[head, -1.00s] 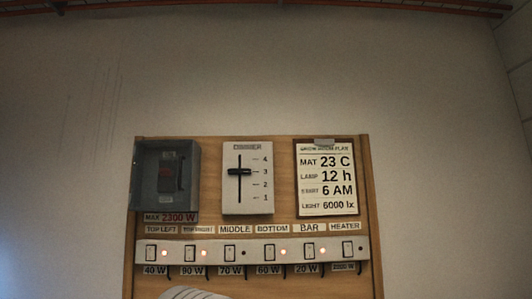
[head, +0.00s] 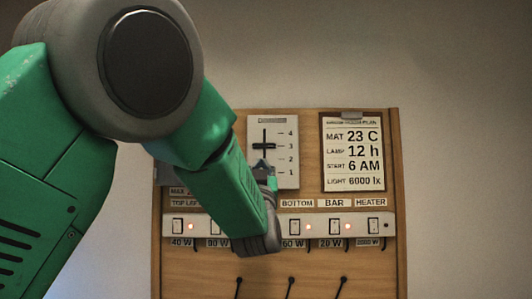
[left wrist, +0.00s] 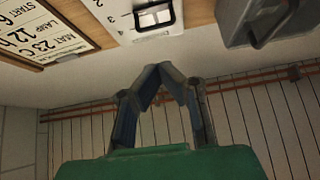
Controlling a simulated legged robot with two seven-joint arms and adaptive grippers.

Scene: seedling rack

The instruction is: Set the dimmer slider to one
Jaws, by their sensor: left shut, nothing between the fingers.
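The dimmer (head: 287,178) is a white panel on the wooden board with a vertical slot and marks 1 to 4, with 4 at the top. Its black slider knob (head: 264,146) stands level with the 3 mark. My left gripper (head: 263,163) is shut and empty, its tips just below the knob in the head view. My arm hides the lower left of the dimmer. In the left wrist view the shut fingertips (left wrist: 160,68) point towards the dimmer (left wrist: 158,38), with its knob (left wrist: 154,17) at the top edge; a gap seems to remain. My right gripper is not in view.
The plan card (head: 352,181) hangs right of the dimmer. A switch strip (head: 300,226) with several rockers and lamps runs below. The wall right of the board is clear.

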